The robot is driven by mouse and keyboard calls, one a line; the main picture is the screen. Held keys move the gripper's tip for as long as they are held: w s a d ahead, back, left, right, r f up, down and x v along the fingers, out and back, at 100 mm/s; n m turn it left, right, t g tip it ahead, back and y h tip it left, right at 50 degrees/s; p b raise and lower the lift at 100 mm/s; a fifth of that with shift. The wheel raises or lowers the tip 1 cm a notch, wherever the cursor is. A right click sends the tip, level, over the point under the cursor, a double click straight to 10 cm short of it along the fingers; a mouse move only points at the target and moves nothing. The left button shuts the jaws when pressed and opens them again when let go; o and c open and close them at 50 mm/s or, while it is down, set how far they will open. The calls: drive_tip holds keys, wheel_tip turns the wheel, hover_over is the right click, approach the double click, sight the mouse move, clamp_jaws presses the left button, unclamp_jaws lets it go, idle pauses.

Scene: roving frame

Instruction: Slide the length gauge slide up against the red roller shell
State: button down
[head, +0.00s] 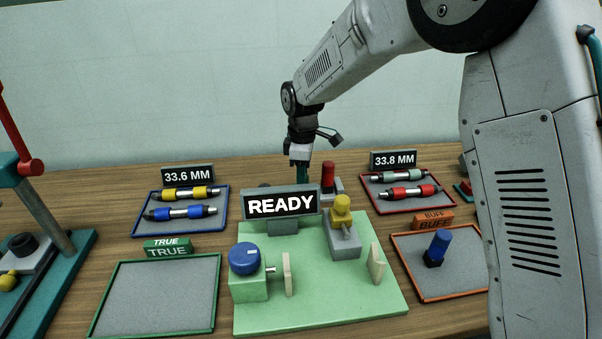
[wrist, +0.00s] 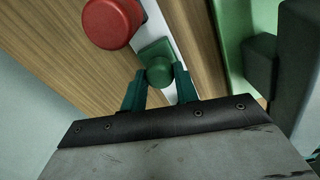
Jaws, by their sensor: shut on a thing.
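My gripper (head: 301,170) points down behind the READY sign in the head view. In the wrist view its two teal fingers (wrist: 160,88) are shut on the round green knob of a green block, which looks like the length gauge slide (wrist: 154,49). The slide sits on a pale rail. An upright red cylinder, which looks like the red roller shell (wrist: 108,22), stands close beyond it, up and left. It also shows in the head view (head: 328,176). I cannot tell whether slide and shell touch. The sign and gripper hide the slide in the head view.
The READY sign (head: 282,205) stands in front of the gauge, on a green fixture (head: 325,300) with blue and yellow knobs. Trays of rollers lie left (head: 140,225) and right (head: 382,207). A blue shell (head: 438,246) stands in the BUFF tray; the TRUE tray (head: 160,290) is empty.

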drive_tip(key=d, duration=0.2)
drive_tip(key=shift+w+d, duration=0.1)
drive_tip(key=shift+d, duration=0.3)
drive_tip(key=c, duration=1.1)
unclamp_jaws()
drive_tip(key=shift+o, duration=0.2)
drive_tip(key=shift+a+r, duration=0.1)
drive_tip(key=shift+r, duration=0.05)
wheel_tip(320, 180, up, 8)
drive_tip(key=shift+f, duration=0.2)
drive_tip(key=s+d+r+m, duration=0.45)
drive_tip(key=s+d, duration=0.25)
drive_tip(key=s, duration=0.2)
drive_tip(key=s+d+r+m, duration=0.3)
drive_tip(key=s+d+r, duration=0.3)
drive_tip(key=s, duration=0.3)
drive_tip(key=s+d+f+m, duration=0.1)
drive_tip(key=s+d+m, duration=0.1)
drive_tip(key=s, duration=0.4)
drive_tip(key=s+d+f+m, duration=0.1)
drive_tip(key=s+d+m, duration=0.2)
drive_tip(key=s, duration=0.4)
drive_tip(key=s+d+f+m+t, duration=0.1)
drive_tip(key=s+d+m, duration=0.1)
drive_tip(key=s, duration=0.5)
drive_tip(key=shift+s+d+m, duration=0.15)
drive_tip(key=shift+d+m, duration=0.05)
drive_tip(key=shift+m, duration=0.55)
